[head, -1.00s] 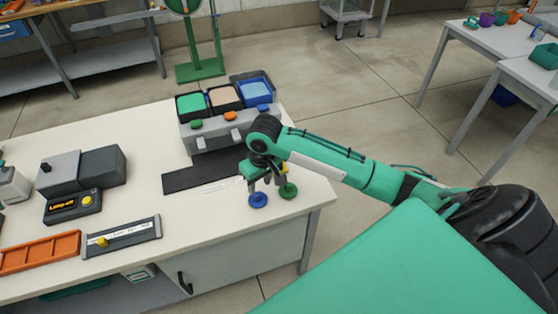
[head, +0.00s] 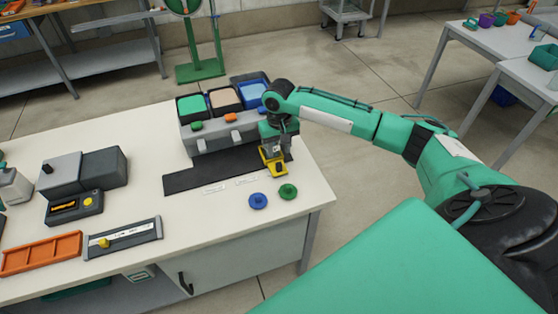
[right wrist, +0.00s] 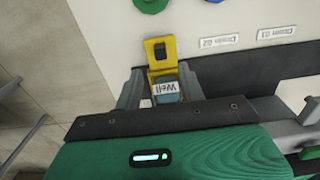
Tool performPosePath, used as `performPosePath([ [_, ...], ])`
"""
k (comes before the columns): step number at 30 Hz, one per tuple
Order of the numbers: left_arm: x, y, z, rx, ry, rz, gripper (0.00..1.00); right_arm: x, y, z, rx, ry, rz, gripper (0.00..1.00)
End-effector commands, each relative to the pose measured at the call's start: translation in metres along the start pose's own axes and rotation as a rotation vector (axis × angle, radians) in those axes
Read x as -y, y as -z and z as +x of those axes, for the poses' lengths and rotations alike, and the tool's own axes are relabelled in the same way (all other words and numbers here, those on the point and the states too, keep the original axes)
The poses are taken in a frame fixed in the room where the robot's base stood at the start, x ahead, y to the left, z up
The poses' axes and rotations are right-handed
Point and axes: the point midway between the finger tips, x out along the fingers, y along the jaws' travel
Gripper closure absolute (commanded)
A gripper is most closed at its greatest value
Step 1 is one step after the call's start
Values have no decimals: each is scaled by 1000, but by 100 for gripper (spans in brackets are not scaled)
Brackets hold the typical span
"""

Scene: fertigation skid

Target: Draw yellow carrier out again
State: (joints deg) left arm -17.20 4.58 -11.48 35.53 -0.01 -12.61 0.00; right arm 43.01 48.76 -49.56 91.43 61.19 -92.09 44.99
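The yellow carrier (head: 274,167) is a small yellow piece with a dark window, at the right end of the dark strip in front of the grey station. In the right wrist view the carrier (right wrist: 161,52) reaches out past my fingertips. A bluish block labelled "Well" (right wrist: 167,90) sits behind it, between the fingers. My right gripper (head: 274,148) is over the carrier's station-side end. In the right wrist view, the right gripper's fingers (right wrist: 164,84) stand close against both sides, with no clear gap. The gripper hides the carrier's rear end. My left gripper is not in view.
The grey station (head: 215,140) holds green, tan and blue trays. A blue disc (head: 258,201) and a green disc (head: 288,192) lie near the table's right corner. A grey device (head: 75,205), an orange rack (head: 40,253) and a slider panel (head: 122,238) stand left.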

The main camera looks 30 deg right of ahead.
Motion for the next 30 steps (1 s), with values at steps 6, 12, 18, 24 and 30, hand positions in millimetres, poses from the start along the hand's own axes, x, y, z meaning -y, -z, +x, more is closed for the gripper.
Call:
performPosePath([
  [6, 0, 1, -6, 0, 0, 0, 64, 0, -1, 42, 2, -1, -1, 60],
  [12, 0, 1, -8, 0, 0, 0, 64, 0, -1, 63, 1, 0, -1, 60],
  [18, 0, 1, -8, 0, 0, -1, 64, 0, 0, 68, 0, 0, -2, 60],
  [24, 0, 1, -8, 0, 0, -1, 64, 0, 0, 68, 0, 0, -2, 68],
  [30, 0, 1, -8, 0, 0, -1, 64, 0, 0, 68, 0, 0, -2, 100],
])
